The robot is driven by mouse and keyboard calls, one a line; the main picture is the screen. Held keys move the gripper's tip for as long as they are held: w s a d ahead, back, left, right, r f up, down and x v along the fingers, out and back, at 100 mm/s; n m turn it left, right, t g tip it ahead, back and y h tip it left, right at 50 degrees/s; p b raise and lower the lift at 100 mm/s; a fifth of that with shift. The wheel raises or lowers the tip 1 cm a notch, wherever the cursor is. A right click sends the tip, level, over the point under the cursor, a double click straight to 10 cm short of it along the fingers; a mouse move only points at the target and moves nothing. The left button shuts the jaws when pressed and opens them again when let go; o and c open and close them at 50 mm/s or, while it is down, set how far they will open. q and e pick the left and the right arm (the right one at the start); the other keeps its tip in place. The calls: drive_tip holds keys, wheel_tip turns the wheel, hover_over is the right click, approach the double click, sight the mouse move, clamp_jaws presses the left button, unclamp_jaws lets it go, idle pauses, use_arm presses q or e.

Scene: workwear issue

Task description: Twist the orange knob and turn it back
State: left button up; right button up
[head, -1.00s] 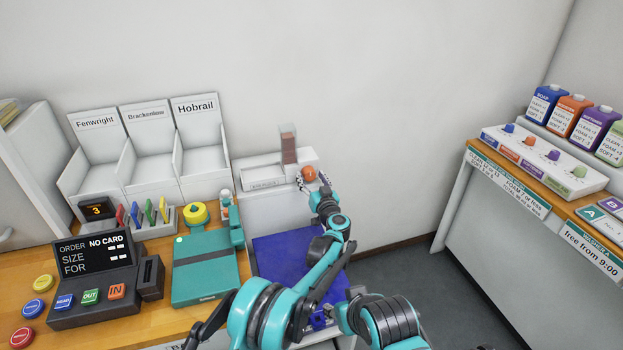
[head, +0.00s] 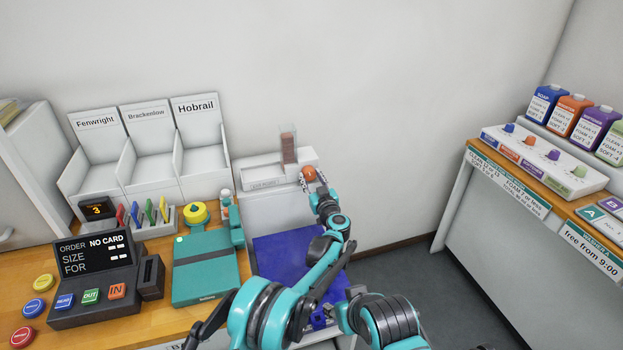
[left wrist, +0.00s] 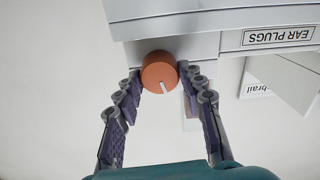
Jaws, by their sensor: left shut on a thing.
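The orange knob (head: 309,173) is on the right front of the white ear plugs dispenser (head: 307,157), which stands against the back wall. My left gripper (head: 312,178) reaches it from the front. In the left wrist view the knob (left wrist: 158,70) sits between the tips of the two fingers of the left gripper (left wrist: 161,78), which are shut on its sides. A white pointer line on the knob face points down and slightly right in that view. My right gripper is not in view.
A clear tube with brown contents (head: 289,147) rises from the dispenser. A blue surface (head: 280,247) lies under my arm. A counter with bottles (head: 543,103) is at right.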

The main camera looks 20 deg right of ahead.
use_arm(q)
drive_tip(key=n, duration=0.7)
drive_tip(key=shift+a, duration=0.1)
drive_tip(key=n, duration=0.4)
drive_tip(key=shift+f+n, duration=0.1)
drive_tip(key=shift+n, duration=1.8)
drive_tip(key=o, duration=1.2)
drive_tip(key=shift+c, duration=0.2)
drive_tip(key=s, duration=0.8)
